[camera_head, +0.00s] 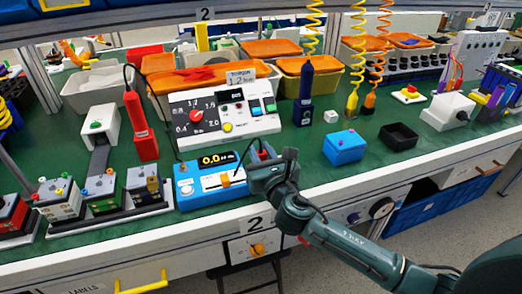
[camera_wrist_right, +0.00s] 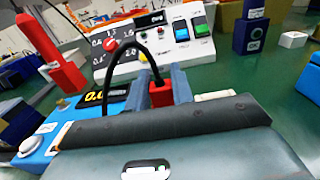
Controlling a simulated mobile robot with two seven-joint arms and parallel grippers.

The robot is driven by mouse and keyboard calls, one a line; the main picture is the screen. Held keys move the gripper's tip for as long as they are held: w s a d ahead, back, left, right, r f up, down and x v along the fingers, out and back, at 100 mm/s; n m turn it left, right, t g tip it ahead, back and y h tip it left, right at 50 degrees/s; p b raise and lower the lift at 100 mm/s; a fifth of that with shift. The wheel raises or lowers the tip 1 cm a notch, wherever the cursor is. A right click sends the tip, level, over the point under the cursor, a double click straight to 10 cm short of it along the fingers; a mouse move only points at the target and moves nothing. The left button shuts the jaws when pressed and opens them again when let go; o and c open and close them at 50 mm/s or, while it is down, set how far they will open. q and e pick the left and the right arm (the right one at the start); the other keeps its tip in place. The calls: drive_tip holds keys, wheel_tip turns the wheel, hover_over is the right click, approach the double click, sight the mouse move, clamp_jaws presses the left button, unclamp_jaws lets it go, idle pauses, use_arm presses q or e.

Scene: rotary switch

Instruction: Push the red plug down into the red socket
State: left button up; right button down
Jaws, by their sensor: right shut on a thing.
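The red plug (camera_wrist_right: 160,94) has a black cable looping up and to the left from it. My right gripper (camera_head: 262,152) is shut on the plug, which sits between its two fingers in the wrist view (camera_wrist_right: 162,88). The gripper is at the right end of the blue meter box (camera_head: 205,198), whose display reads about 0.0; the box also shows in the wrist view (camera_wrist_right: 38,150). I cannot make out the red socket; the gripper covers the area below the plug. I cannot tell whether the plug touches anything below. My left gripper is not in view.
A white panel (camera_head: 240,128) with a red knob and coloured switches stands just behind the box. A red tool (camera_head: 140,125) stands to the left. A blue box (camera_head: 344,148) and a black tray (camera_head: 399,136) are to the right. Green bench top is clear between.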

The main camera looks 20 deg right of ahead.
drive_tip(key=shift+f+b, duration=0.35)
drive_tip(key=shift+f, duration=0.35)
drive_tip(key=shift+r, duration=0.1)
drive_tip(key=shift+r+p, duration=1.2)
drive_tip(key=shift+p, duration=0.25)
drive_tip(key=shift+p, duration=0.7)
idle(0.7)
drive_tip(key=shift+f+b, duration=1)
drive_tip(key=shift+f, duration=0.3)
drive_tip(key=c, duration=1.1)
unclamp_jaws()
